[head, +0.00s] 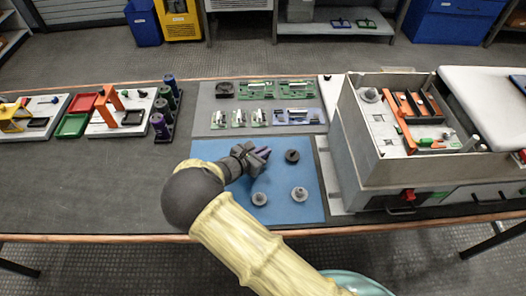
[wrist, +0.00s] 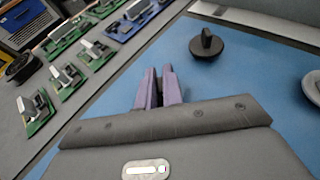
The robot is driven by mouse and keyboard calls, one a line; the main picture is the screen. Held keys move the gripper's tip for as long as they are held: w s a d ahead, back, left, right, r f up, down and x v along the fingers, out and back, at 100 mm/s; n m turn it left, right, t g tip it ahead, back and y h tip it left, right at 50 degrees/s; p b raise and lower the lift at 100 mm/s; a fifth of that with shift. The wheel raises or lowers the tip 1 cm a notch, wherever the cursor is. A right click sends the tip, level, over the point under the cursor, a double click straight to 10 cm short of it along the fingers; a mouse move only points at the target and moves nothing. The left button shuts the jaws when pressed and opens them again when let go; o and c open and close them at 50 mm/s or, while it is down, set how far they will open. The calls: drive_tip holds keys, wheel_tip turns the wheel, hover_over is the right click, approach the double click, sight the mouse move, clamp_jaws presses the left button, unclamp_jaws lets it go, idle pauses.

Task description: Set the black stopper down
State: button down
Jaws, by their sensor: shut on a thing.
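The black stopper (head: 292,156) stands upright on the blue mat (head: 215,151), near the middle of its right part. In the wrist view the stopper (wrist: 206,44) shows a round base with a raised knob, just beyond and right of my fingertips and apart from them. My gripper (head: 266,153) is low over the mat, left of the stopper. In the wrist view my gripper's purple fingers (wrist: 159,82) are nearly together, with a dark sliver between them. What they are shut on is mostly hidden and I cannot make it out.
Two grey stoppers (head: 299,194) (head: 259,199) stand on the mat's front part. Green circuit boards (head: 256,89) and a black round part (head: 225,90) lie behind. The open-topped cabinet (head: 352,135) stands to the right. Bare blue mat surrounds the black stopper.

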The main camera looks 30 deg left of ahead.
drive_tip(key=shift+f, duration=0.2)
drive_tip(key=c, duration=1.5)
unclamp_jaws()
drive_tip(key=shift+c, duration=0.2)
drive_tip(key=shift+r, duration=0.15)
drive_tip(key=v, duration=1.2)
